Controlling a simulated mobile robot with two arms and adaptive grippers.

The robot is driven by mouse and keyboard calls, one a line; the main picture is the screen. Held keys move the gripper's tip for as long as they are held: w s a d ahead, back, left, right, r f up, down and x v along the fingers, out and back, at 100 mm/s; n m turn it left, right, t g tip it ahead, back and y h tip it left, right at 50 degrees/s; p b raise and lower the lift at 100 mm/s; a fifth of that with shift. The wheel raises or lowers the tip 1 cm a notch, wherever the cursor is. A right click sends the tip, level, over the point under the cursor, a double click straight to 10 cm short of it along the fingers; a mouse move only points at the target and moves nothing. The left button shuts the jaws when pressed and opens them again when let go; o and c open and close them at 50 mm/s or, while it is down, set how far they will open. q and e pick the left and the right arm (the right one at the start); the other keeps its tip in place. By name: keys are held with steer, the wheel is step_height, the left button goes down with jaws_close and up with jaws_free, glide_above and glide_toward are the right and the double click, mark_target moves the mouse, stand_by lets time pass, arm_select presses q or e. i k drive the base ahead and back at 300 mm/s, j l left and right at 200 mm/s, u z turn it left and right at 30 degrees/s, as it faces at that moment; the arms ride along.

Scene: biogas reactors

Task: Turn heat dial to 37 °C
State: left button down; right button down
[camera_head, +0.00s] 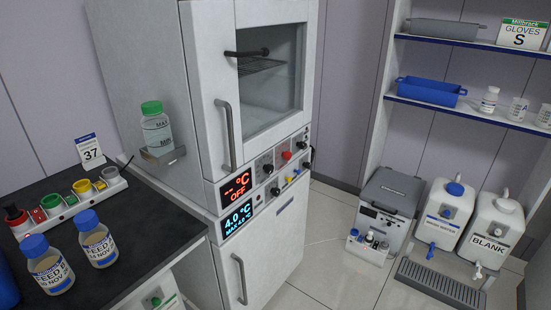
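The tall white cabinet (205,110) stands in the middle, with a glass window in its upper door. Its upper display (237,186) shows red dashes, "°C" and "OFF". A black dial (268,170) sits just right of this display, with a red knob (287,155) further right. I cannot read the dial's markings or its setting. The lower display (238,217) shows 4.0 °C in blue, with another black knob (275,191) to its right. A small sign reading 37 (91,153) stands on the bench at left. Neither of my grippers is in view.
A black bench (150,240) at left holds two blue-capped feed bottles (97,240) and a strip of coloured plugs. A green-capped bottle (155,128) sits on a bracket on the cabinet's side. Shelves, a grey box (388,200) and white canisters stand at right. The floor before the cabinet is clear.

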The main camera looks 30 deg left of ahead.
mark_target(269, 169)
steer(key=u, duration=0.5)
steer(key=i+u, duration=0.2)
steer(key=u, duration=0.15)
steer(key=i+u, duration=0.2)
steer(key=u, duration=0.2)
steer(key=i+u, duration=0.2)
steer(key=u, duration=0.15)
